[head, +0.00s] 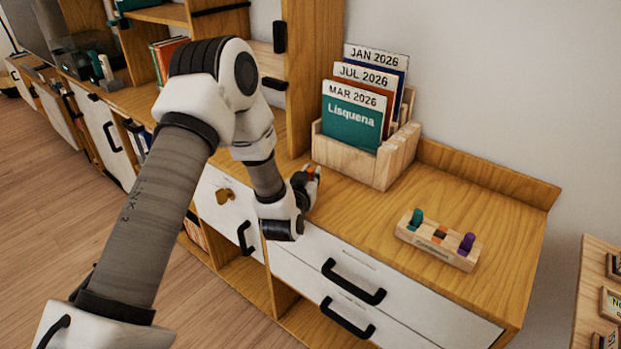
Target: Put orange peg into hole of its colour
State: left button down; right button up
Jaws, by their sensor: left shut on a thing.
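My left gripper (308,188) is shut on the orange peg (310,170), of which only a small orange part shows between the fingers. It is over the front edge of the wooden cabinet top, left of the peg block and apart from it. The light wooden peg block (429,254) lies on the right part of the cabinet top. A teal peg (416,217) stands in its left end and a purple peg (466,243) in its right end. An orange-marked spot (439,235) with a dark middle lies between them. My right gripper is not in view.
A wooden file holder (384,168) with several dated folders stands behind my left gripper, near the wall. The cabinet top (480,203) is clear around the peg block. A raised rim (500,181) runs along the back. Drawers with black handles (352,282) face the front.

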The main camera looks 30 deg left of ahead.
aim_at(311, 170)
pick_arm(q)
jog(key=shift+r, duration=0.55)
notch_tip(311, 170, up, 2)
jog(key=shift+r, duration=0.15)
jog(key=s+d, duration=0.1)
jog(key=s, duration=0.1)
jog(key=s+d, duration=0.2)
jog(key=s, duration=0.1)
jog(key=s+d+b, duration=0.1)
jog(key=s+d, duration=0.1)
jog(key=s, duration=0.1)
jog(key=shift+s+r, duration=0.2)
jog(key=shift+r, duration=0.15)
jog(key=d+p+v, duration=0.1)
jog(key=p+v, duration=0.5)
jog(key=p, duration=0.2)
jog(key=shift+d, duration=0.25)
